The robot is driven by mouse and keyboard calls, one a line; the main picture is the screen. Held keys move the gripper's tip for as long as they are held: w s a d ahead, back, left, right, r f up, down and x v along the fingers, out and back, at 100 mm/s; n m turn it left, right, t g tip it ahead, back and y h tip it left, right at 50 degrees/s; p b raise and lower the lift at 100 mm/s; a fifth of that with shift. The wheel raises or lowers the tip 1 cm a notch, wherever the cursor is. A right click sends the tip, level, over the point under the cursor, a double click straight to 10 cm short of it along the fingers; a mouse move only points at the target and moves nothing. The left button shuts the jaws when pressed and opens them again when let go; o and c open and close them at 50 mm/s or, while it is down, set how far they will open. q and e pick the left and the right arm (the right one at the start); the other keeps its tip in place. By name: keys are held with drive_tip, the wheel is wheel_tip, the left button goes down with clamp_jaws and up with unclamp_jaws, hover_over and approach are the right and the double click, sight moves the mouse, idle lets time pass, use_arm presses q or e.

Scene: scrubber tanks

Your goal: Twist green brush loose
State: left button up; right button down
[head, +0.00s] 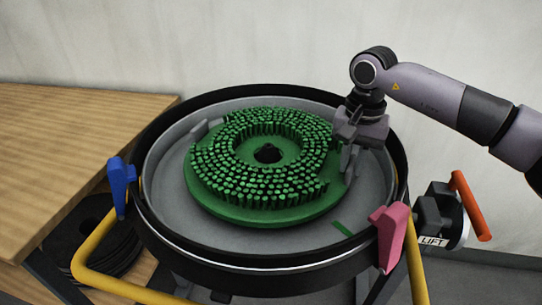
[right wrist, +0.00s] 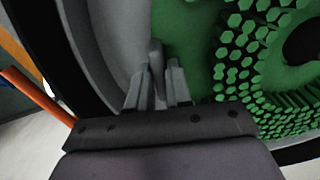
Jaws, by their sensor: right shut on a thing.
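The round green brush (head: 265,215) lies bristles up inside the round grey tank (head: 240,238) with a black rim. It has a dark hub (head: 267,153) at its centre. My right gripper (head: 347,160) reaches down at the brush's right edge. In the right wrist view its fingers (right wrist: 156,85) are shut on a grey upright tab (right wrist: 156,55) beside the green disc (right wrist: 190,40). A similar grey tab (head: 198,131) shows at the brush's left edge. My left gripper is not in view.
A green mark (head: 343,229) lies on the tank floor. A blue latch (head: 121,185) and a pink latch (head: 390,236) sit on the rim. A red lever (head: 470,206) stands by the LIFT label (head: 432,241). A yellow bar (head: 92,245) and wooden table (head: 70,150) are left.

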drive_tip(key=shift+w, duration=0.1)
drive_tip(key=shift+w+d+n, duration=0.3)
drive_tip(key=shift+w+n, duration=0.2)
drive_tip(key=shift+w, duration=0.1)
drive_tip(key=c, duration=1)
unclamp_jaws()
drive_tip(key=shift+o, duration=0.2)
drive_tip(key=shift+d+f, duration=0.1)
drive_tip(key=shift+f, duration=0.15)
wheel_tip(320, 180, up, 8)
drive_tip(key=shift+f+p, duration=0.2)
drive_tip(key=shift+p, duration=0.15)
